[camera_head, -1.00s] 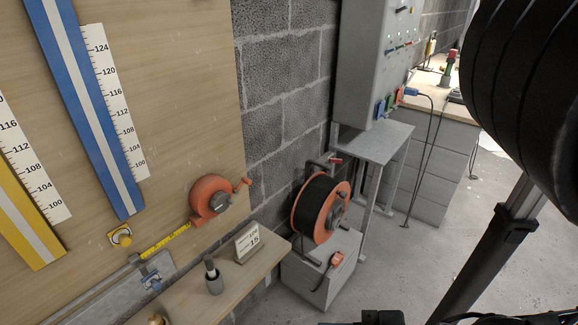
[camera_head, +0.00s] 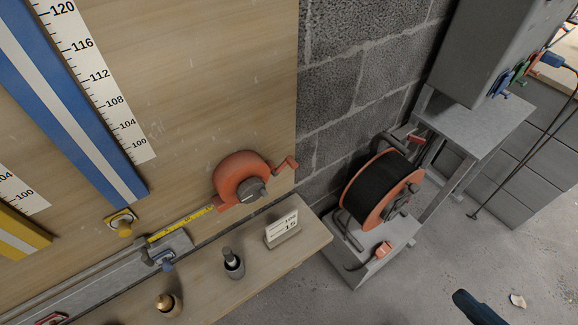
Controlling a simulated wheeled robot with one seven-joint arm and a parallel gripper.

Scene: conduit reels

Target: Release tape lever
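An orange tape reel (camera_head: 241,178) with a crank handle (camera_head: 287,164) is mounted low on the wooden board. A yellow tape (camera_head: 183,223) runs from it down-left to a grey metal clamp block (camera_head: 177,244) on a rail. A small blue lever (camera_head: 167,265) shows at the front of this block; whether it is pressed on the tape is too small to tell. A dark bluish bar (camera_head: 478,308) enters at the bottom right edge, well away from the clamp. It may be part of my gripper, but no pair of fingers shows.
A wooden shelf (camera_head: 205,290) below the reel holds a card (camera_head: 282,228), a dark-capped marker in a cup (camera_head: 233,263) and a brass-tipped one (camera_head: 167,303). An orange and black cable reel (camera_head: 383,187) stands right, below a grey cabinet (camera_head: 492,50).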

